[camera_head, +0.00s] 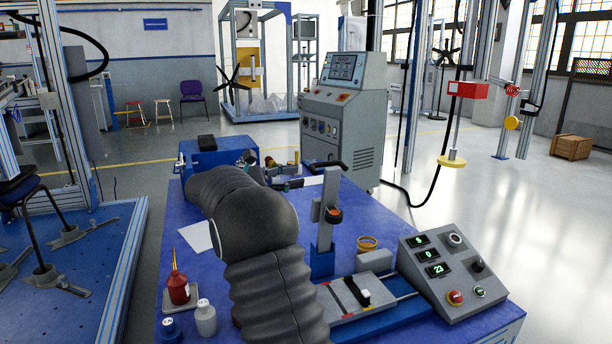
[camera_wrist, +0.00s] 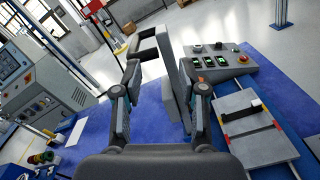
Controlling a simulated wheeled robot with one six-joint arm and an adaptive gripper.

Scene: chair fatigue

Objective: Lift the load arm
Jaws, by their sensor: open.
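What looks like the load arm is an upright grey bar (camera_head: 331,188) on a blue post on the blue bench, with a dark handle near its top and an orange knob lower down. In the wrist view the grey bar (camera_wrist: 176,95) shows between my fingers, closer to the right one, with a black rectangular handle frame (camera_wrist: 147,48) beyond the tips. My gripper (camera_wrist: 160,70) is open and holds nothing. I cannot tell whether a finger touches the bar. In the head view my dark arm hides much of the bench, and the gripper is hard to make out.
A grey console (camera_head: 342,115) stands behind.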

